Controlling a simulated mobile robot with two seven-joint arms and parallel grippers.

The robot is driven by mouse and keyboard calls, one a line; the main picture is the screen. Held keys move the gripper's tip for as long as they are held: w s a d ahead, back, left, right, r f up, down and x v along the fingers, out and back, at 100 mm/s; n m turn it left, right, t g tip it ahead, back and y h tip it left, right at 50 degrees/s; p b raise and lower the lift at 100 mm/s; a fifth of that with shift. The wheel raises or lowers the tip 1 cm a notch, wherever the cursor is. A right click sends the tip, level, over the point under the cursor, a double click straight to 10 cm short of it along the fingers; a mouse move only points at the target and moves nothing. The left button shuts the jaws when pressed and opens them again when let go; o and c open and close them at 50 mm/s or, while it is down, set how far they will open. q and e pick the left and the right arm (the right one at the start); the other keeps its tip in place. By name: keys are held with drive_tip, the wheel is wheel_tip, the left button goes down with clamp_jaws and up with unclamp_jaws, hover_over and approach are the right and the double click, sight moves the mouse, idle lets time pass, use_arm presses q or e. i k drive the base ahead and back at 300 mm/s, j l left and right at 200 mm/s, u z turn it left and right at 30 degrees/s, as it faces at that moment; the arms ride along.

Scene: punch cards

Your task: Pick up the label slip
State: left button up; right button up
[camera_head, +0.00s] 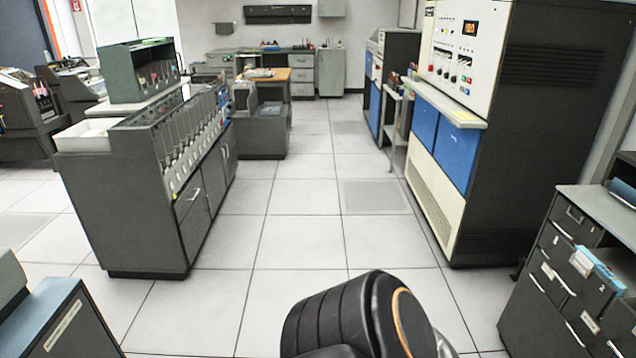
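I cannot make out a label slip as a loose item in the head view. Small pale labels show on the drawer fronts of the grey card cabinet (583,262) at the right edge, but I cannot tell whether any of them is the slip. A black, ribbed part of my own arm with an orange ring shows at the bottom centre. Neither of my grippers is in view.
A long grey card sorter (130,190) stands at left. A tall dark machine with blue panels (530,130) stands at right. A wooden-topped desk (262,74) is farther back. The tiled floor (300,225) between the machines is clear.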

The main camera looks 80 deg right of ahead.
sight(582, 261)
drive_tip(key=z, duration=4.15)
drive_tip(key=l, duration=0.1)
